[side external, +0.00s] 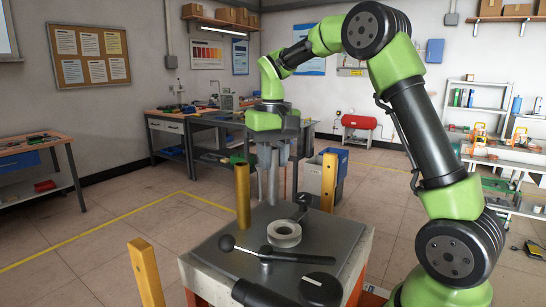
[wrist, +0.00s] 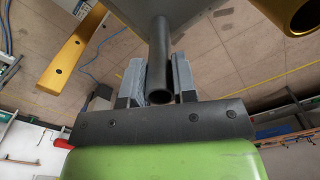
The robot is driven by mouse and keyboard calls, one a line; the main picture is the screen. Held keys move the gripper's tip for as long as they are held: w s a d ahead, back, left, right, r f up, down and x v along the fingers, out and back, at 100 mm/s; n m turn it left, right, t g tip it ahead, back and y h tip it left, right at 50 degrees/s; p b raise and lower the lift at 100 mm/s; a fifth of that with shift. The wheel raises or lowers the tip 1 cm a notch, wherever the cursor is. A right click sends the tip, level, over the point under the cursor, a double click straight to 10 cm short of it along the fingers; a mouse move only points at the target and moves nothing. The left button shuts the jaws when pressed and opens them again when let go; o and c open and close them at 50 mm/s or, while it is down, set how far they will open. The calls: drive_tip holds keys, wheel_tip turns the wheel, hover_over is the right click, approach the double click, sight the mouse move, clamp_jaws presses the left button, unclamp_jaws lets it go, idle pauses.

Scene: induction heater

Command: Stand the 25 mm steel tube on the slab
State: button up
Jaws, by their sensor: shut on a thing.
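My gripper (side external: 272,160) hangs downward at the back of the dark grey slab (side external: 215,256). It is shut on a slim dark grey steel tube (side external: 273,186), which stands upright between the fingers and reaches down toward the slab's back edge. In the wrist view, my gripper (wrist: 158,78) has its two grey finger pads on either side of the tube (wrist: 160,48). The tube's open near end faces the camera. I cannot tell whether its lower end touches the slab.
A brass tube (side external: 243,196) stands close left of my gripper. A grey ring (side external: 284,233) and a black lever with a ball knob (side external: 227,243) are on the slab. Yellow posts (side external: 147,274) (side external: 328,182) rise at its corners.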

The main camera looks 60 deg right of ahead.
drive_tip(key=shift+f, duration=0.15)
drive_tip(key=o, duration=0.9)
drive_tip(key=shift+o, duration=0.2)
wheel_tip(320, 180, up, 11)
drive_tip(key=s+a+r+n+t, duration=0.2)
drive_tip(key=s+a+r, duration=0.1)
drive_tip(key=s+a, duration=0.2)
drive_tip(key=s+a+f+t+y, duration=0.1)
drive_tip(key=s+a+f+t, duration=0.1)
drive_tip(key=s+a+f, duration=0.2)
drive_tip(key=s+a+f+t+y, duration=0.1)
drive_tip(key=s+a+f+t, duration=0.2)
drive_tip(key=s, duration=0.5)
drive_tip(key=shift+s+a+f, duration=0.2)
drive_tip(key=shift+a+f, duration=0.5)
drive_tip(key=shift+f, duration=0.3)
